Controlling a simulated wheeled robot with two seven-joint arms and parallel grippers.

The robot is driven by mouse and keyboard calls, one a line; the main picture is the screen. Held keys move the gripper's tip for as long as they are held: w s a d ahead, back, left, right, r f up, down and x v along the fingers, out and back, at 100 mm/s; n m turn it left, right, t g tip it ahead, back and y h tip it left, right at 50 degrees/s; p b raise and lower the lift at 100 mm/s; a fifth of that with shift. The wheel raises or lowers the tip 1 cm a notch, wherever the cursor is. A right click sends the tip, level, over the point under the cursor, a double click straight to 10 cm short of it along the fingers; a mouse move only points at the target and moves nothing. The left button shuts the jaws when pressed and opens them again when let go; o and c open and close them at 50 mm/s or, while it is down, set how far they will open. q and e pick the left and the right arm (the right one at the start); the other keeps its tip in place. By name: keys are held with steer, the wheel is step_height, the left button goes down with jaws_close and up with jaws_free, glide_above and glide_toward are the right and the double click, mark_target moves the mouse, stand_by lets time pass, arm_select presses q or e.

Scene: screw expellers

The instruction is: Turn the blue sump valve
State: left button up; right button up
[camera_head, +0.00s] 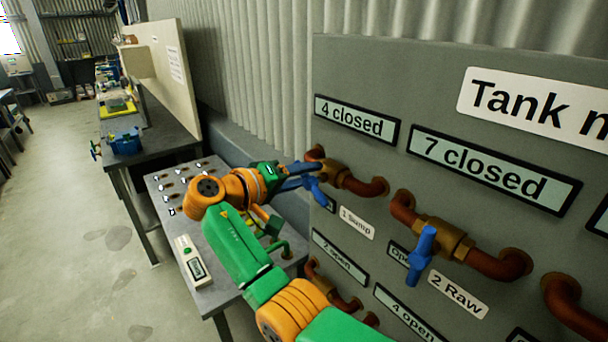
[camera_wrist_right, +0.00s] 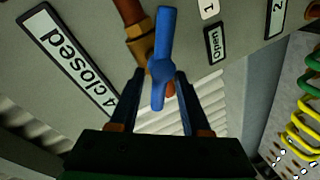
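The blue sump valve handle (camera_head: 317,192) sits on a brass body and copper pipe, above and left of the "1 Sump" label (camera_head: 356,222) on the grey panel. My right gripper (camera_head: 306,174) is at this handle. In the right wrist view the handle (camera_wrist_right: 162,50) stands along the view, its lower end between the two dark blue fingers of the right gripper (camera_wrist_right: 160,82). The fingers are apart, with a gap on each side of the handle, so the gripper looks open around it. My left gripper is not in view.
A second blue valve handle (camera_head: 421,257) is on the panel to the right, above the "2 Raw" label (camera_head: 459,294). The "4 closed" display (camera_head: 357,118) is above the sump valve. A grey table (camera_head: 218,297) with small items stands left of the panel.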

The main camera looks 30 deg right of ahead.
steer(key=shift+a+b, duration=0.35)
steer(key=b+v, duration=0.2)
steer(key=v, duration=0.4)
steer(key=shift+a+r, duration=0.15)
steer(key=shift+a, duration=0.05)
